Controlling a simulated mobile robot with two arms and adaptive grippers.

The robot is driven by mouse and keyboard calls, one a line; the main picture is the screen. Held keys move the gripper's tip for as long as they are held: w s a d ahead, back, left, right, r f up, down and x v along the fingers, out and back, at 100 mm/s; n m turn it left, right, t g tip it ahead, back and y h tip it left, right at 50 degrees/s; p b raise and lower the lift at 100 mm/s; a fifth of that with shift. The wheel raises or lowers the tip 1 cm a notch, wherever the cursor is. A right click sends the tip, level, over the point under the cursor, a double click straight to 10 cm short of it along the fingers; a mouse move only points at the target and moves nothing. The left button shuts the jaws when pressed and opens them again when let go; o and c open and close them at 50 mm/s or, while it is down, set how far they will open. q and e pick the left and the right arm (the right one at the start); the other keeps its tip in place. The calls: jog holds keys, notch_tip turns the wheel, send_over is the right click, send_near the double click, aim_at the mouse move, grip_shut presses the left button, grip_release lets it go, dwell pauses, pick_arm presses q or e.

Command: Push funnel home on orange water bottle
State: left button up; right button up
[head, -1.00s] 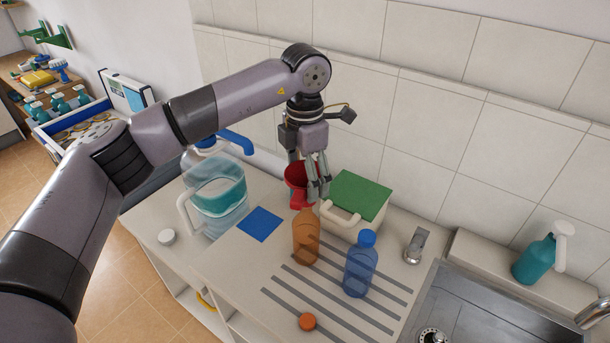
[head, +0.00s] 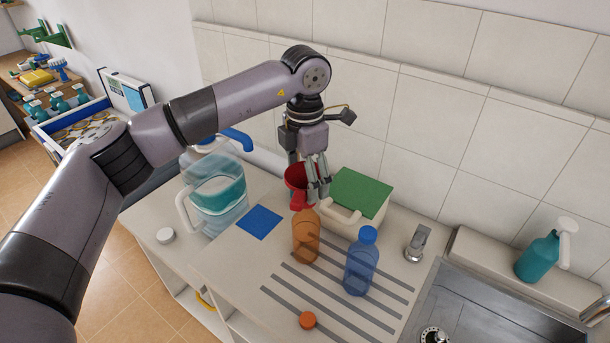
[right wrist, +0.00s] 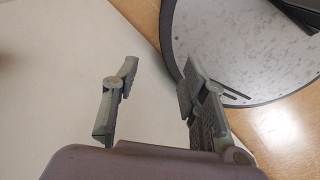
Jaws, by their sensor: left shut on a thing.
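The red funnel (head: 297,182) is held wide end up by my left gripper (head: 318,190), whose fingers are shut on its right side. The orange water bottle (head: 306,240) stands upright on the counter, open at the top, just in front of and below the funnel in the head view. The funnel's lower end appears at the bottle's mouth or just behind it; I cannot tell whether they touch. The orange cap (head: 308,320) lies apart near the front of the counter. My right gripper (right wrist: 155,92) shows in the right wrist view, open and empty.
A blue bottle (head: 361,262) stands right of the orange one. A green-lidded box (head: 361,193) is close behind. A clear jug (head: 218,198) and blue mat (head: 259,222) are left.

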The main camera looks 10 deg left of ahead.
pick_arm(q)
jog(key=shift+f+b, duration=0.7)
jog(key=shift+f, duration=0.2)
jog(key=o, duration=1.2)
notch_tip(320, 180, up, 12)
jog(key=shift+f, duration=0.1)
